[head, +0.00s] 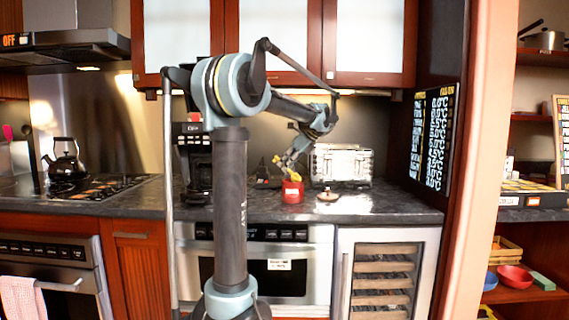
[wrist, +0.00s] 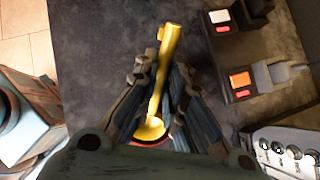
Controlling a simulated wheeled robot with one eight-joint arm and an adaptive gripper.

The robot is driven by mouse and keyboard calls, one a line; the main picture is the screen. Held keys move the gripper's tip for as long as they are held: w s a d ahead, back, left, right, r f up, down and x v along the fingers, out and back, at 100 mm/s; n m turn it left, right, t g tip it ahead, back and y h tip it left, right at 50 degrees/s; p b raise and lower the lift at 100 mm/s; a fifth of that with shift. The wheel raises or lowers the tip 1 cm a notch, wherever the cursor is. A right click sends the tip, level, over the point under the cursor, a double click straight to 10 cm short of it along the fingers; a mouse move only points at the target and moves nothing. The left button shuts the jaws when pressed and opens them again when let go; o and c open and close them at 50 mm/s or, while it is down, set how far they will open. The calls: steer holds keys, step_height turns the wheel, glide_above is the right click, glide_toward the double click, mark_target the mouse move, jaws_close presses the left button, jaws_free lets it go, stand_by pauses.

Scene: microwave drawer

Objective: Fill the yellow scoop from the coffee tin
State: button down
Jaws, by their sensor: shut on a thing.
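The yellow scoop (wrist: 168,50) is held between the fingers of my gripper (wrist: 160,78). Its handle points up in the wrist view and its bowl (wrist: 150,129) lies lower, near my palm. A red rim shows just under the bowl. In the head view my gripper (head: 288,168) is over the red coffee tin (head: 292,193), and yellow parts of the scoop (head: 293,175) show right above the tin's mouth. I cannot tell how far the bowl is inside the tin, or whether it holds coffee. The tin stands upright on the dark counter.
A round lid (head: 328,196) with a knob lies right of the tin. A silver toaster-like appliance (head: 342,163) stands behind it. A black coffee machine (head: 195,150) is to the left, partly behind my arm. The counter front (head: 385,207) on the right is clear.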

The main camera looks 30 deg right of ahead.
mark_target(290, 170)
steer(key=shift+f, duration=2.15)
steer(key=shift+s+f, duration=0.15)
steer(key=shift+w+a+f+g+h, duration=0.15)
steer(key=shift+w+g+h, duration=0.2)
steer(key=shift+g, duration=0.2)
steer(key=shift+w+a+r+g+h, duration=0.15)
steer(key=shift+w+g+h, duration=0.15)
steer(key=shift+g, duration=0.25)
steer(key=shift+f+h, duration=0.1)
steer(key=shift+h, duration=0.15)
steer(key=shift+r, duration=0.3)
stand_by(0.7)
steer(key=shift+a+r+g, duration=0.1)
steer(key=shift+r+g, duration=0.3)
steer(key=shift+r, duration=0.3)
steer(key=shift+w+r, duration=0.1)
